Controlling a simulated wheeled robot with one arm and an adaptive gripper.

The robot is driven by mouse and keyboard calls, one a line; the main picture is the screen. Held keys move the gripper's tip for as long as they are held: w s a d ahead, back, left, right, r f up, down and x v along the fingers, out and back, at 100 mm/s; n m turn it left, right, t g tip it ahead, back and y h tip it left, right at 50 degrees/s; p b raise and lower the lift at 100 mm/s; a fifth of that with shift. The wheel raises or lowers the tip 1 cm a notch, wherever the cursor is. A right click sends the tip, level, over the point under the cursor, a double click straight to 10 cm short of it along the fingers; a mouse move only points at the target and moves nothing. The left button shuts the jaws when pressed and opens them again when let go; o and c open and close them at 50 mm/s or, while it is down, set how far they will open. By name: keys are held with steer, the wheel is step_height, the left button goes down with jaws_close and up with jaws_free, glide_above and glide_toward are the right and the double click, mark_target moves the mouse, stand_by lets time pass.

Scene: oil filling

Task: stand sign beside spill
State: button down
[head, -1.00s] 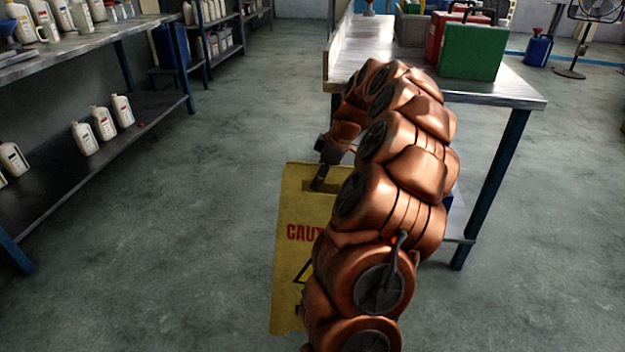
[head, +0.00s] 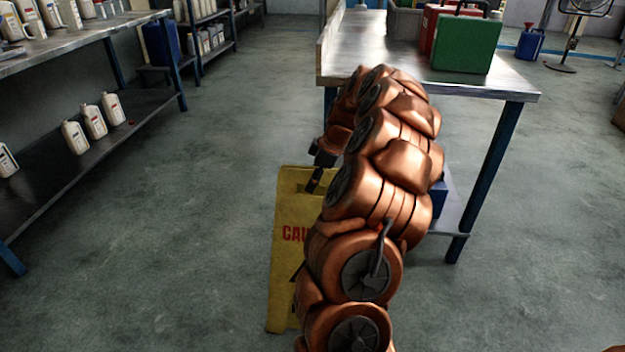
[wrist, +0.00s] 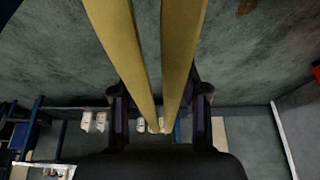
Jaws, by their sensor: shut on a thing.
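The yellow caution sign (head: 285,262) hangs upright from my gripper (head: 318,178), which is shut on its top edge by the handle slot. My copper arm hides the right part of the sign in the head view. In the wrist view the two yellow panels of the sign (wrist: 128,50) run between my gripper's fingers (wrist: 159,108), close together at the fingers and apart further off. I cannot tell whether the sign's lower edge touches the floor. No spill can be made out on the grey floor in the head view.
A metal workbench (head: 440,85) with a green case (head: 466,43) and a red case (head: 432,25) stands behind and right of my arm. A shelf with white bottles (head: 94,121) lines the left. The floor (head: 205,190) between shelf and sign is clear. A fan (head: 580,15) stands far right.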

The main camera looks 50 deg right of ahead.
steer(key=c, duration=0.6)
jaws_free()
steer(key=p+v, duration=0.2)
steer(key=v, duration=1)
steer(key=shift+p, duration=0.4)
